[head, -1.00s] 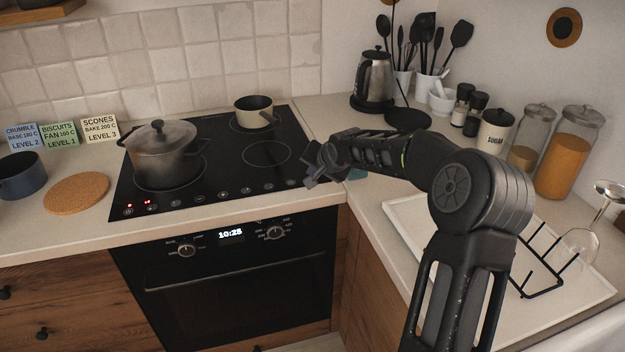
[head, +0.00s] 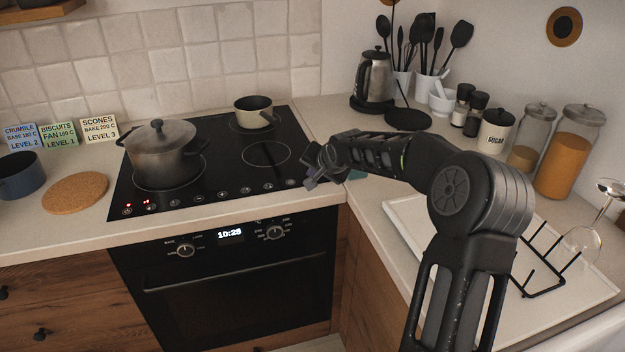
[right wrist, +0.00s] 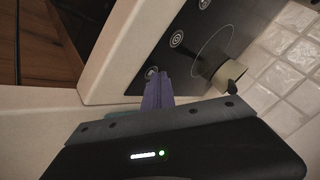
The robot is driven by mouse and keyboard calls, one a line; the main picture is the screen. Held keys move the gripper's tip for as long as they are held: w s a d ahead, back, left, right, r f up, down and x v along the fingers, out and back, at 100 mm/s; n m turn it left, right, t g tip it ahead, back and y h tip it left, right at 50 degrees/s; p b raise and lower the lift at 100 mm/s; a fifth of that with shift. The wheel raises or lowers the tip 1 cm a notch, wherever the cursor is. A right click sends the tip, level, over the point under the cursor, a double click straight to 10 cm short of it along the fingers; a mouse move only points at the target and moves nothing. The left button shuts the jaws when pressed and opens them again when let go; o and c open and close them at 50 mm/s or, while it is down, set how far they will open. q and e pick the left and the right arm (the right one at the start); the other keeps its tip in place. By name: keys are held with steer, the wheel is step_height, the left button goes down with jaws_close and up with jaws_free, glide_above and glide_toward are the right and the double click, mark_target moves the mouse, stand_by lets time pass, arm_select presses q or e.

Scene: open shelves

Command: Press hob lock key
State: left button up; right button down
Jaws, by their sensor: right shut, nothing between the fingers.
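The black glass hob (head: 215,150) is set in the worktop, with a row of touch keys (head: 222,194) along its front edge. Red lights (head: 146,203) glow at the row's left end. My right gripper (head: 311,180) is shut and empty at the hob's front right corner. In the right wrist view its fingertips (right wrist: 156,80) are beside a round key (right wrist: 151,72) near the hob's edge and partly cover it. The key's symbol is too small to read, and I cannot tell whether the fingertips touch the glass. My left gripper is not in view.
A lidded pot (head: 161,155) stands on the hob's left, and a small pan (head: 254,112) at its back right; the pan also shows in the right wrist view (right wrist: 228,75). A kettle (head: 374,80) stands behind my right arm, and a white tray with a black rack (head: 543,268) lies to its right.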

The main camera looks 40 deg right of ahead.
steer(key=shift+s+a+f, duration=0.1)
steer(key=shift+s+f, duration=0.05)
steer(key=shift+f, duration=0.3)
stand_by(0.3)
steer(key=shift+r, duration=0.8)
steer(key=shift+r+p, duration=0.1)
steer(key=shift+p, duration=0.2)
steer(key=shift+r+p, duration=1.5)
steer(key=shift+r, duration=1.05)
